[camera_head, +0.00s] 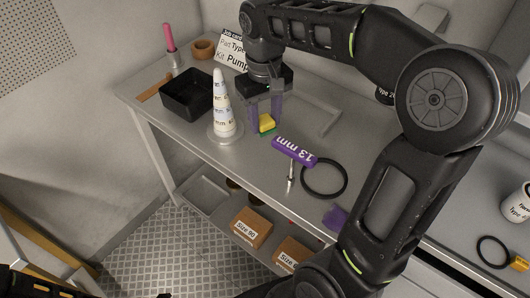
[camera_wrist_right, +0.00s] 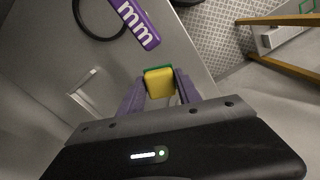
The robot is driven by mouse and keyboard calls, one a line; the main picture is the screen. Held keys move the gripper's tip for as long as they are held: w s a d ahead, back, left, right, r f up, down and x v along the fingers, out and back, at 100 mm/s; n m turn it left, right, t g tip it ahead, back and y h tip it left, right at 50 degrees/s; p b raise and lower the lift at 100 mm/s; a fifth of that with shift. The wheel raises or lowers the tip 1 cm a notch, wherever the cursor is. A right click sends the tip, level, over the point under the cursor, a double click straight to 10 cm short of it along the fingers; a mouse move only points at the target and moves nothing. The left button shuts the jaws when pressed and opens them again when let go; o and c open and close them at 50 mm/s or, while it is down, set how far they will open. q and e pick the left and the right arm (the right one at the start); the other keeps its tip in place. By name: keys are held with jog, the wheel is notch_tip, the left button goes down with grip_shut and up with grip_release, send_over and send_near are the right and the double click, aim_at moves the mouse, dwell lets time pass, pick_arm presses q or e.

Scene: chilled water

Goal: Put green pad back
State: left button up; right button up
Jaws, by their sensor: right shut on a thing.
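The green pad (camera_head: 266,125), with a yellow block face and a green layer, is between the purple fingers of my right gripper (camera_head: 266,120) over the grey worktop. In the right wrist view the pad (camera_wrist_right: 159,83) sits between both fingertips, yellow side facing the camera and a green edge beyond. The right gripper is shut on it. Whether the pad touches the worktop I cannot tell. My left gripper is not in view.
A pale raised outline (camera_head: 327,120) lies behind. Boxes (camera_head: 251,228) sit on the lower shelf.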

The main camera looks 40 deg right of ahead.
jog(key=shift+f, duration=0.65)
jog(key=shift+w+d+f, duration=0.1)
jog(key=shift+w+f, duration=0.05)
send_over(265, 159)
jog(key=shift+f, duration=3.1)
jog(key=shift+f, duration=1.85)
jog(key=shift+f, duration=0.1)
